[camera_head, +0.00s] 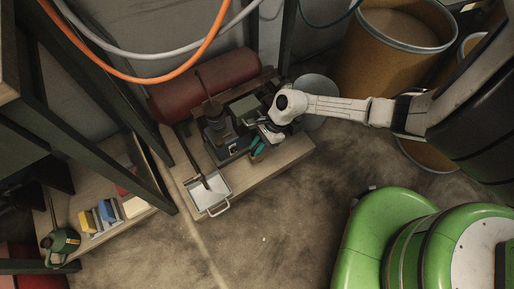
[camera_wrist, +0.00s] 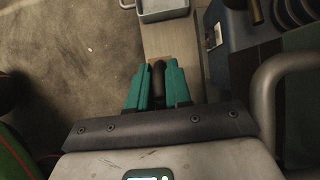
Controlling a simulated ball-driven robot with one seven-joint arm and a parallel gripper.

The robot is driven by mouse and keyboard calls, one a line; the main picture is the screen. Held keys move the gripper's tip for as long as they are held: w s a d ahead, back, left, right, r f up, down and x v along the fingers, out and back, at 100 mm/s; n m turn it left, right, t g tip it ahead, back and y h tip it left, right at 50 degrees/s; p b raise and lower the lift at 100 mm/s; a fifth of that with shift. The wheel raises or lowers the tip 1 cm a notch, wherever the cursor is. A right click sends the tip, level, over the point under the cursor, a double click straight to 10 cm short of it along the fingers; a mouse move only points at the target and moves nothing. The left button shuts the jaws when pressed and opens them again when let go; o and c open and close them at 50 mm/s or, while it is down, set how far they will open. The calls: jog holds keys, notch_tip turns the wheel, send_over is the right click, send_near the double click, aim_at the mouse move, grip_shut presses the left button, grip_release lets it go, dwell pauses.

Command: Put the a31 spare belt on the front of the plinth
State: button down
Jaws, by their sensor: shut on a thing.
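My gripper (camera_head: 258,151) is at the front edge of a low wooden plinth (camera_head: 270,166), near the dark machine parts standing on it. In the wrist view its teal fingers (camera_wrist: 158,88) are closed on a narrow black thing (camera_wrist: 158,75) with a rounded end. It may be the a31 spare belt, but no label shows and its lower part is hidden between the fingers. Pale wood of the plinth (camera_wrist: 170,40) shows just beyond the fingertips. I cannot tell whether the black thing touches the wood.
A grey metal tray (camera_head: 215,203) with a handle sits at the plinth's left end. A dark machine (camera_wrist: 236,30) stands close on the right in the wrist view. A red cylinder (camera_head: 205,82) lies behind, and a brown drum (camera_head: 388,50) stands back right. The floor in front is clear.

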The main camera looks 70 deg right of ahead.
aim_at(251, 165)
notch_tip(251, 165, down, 4)
jog(key=shift+s+a+r+b, duration=0.1)
jog(key=shift+r+b, duration=0.1)
jog(key=shift+b, duration=0.45)
notch_tip(251, 165, down, 4)
jog(key=b, duration=0.2)
jog(key=shift+r+b, duration=0.25)
jog(key=shift+b, duration=0.05)
jog(key=shift+w, duration=0.25)
jog(key=shift+d+r, duration=0.1)
jog(key=shift+d, duration=0.1)
jog(key=c, duration=1.1)
grip_release()
jog(key=shift+o, duration=0.2)
